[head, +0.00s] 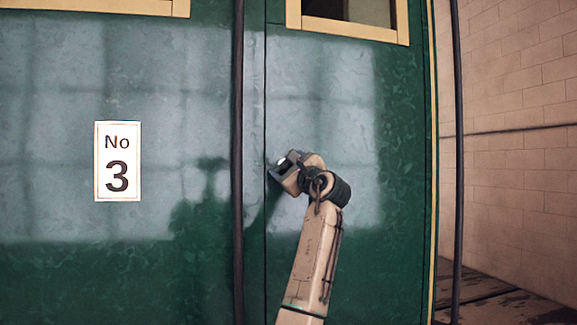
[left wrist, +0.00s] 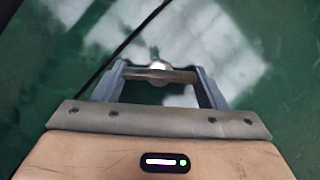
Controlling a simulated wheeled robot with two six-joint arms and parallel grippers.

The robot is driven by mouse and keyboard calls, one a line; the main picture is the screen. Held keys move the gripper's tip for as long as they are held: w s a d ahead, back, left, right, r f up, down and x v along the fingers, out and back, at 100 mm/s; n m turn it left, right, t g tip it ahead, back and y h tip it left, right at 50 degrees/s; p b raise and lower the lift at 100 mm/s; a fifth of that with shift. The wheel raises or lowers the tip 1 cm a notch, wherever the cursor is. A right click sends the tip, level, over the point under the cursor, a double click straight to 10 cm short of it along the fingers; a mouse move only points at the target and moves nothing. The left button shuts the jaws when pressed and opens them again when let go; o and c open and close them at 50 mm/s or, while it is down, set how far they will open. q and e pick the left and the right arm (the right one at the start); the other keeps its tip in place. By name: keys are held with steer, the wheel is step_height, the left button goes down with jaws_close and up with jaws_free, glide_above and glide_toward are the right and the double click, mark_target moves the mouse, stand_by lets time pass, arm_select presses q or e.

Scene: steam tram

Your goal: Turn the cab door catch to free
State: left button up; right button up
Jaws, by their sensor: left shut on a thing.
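The cab door catch (left wrist: 160,73) is a small metal bar with a bright round boss, set on the green tram side. In the head view only a bright bit of the catch (head: 283,161) shows, beside the door seam; my gripper hides the rest. My left gripper (head: 280,172) is shut on the catch, close against the green panel. In the left wrist view the bar spans between the two grey fingers of my left gripper (left wrist: 160,78). The marks for the catch's positions cannot be made out. My right gripper is not in view.
A dark vertical handrail (head: 238,170) stands just left of the seam, and another dark pole (head: 458,150) is at the right. A "No 3" plate (head: 118,161) is on the left panel. Cream-framed windows are above. A pale brick wall (head: 515,120) lies beyond the tram.

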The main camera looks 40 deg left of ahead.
arm_select(q)
steer(key=shift+r+n+g, duration=0.15)
steer(key=shift+n+g, duration=0.25)
steer(key=shift+n, duration=0.8)
steer(key=n+g, duration=0.1)
steer(key=n, duration=0.1)
steer(key=n+p, duration=0.1)
steer(key=n, duration=0.1)
steer(key=shift+w+d+g+h+p, duration=0.1)
steer(key=shift+g+h+p, duration=0.2)
steer(key=shift+g+h, duration=0.1)
steer(key=shift+c, duration=0.2)
steer(key=shift+n+g+h+p, duration=0.4)
steer(key=shift+n+h+p, duration=0.25)
steer(key=shift+n, duration=1.55)
steer(key=o, duration=1.4)
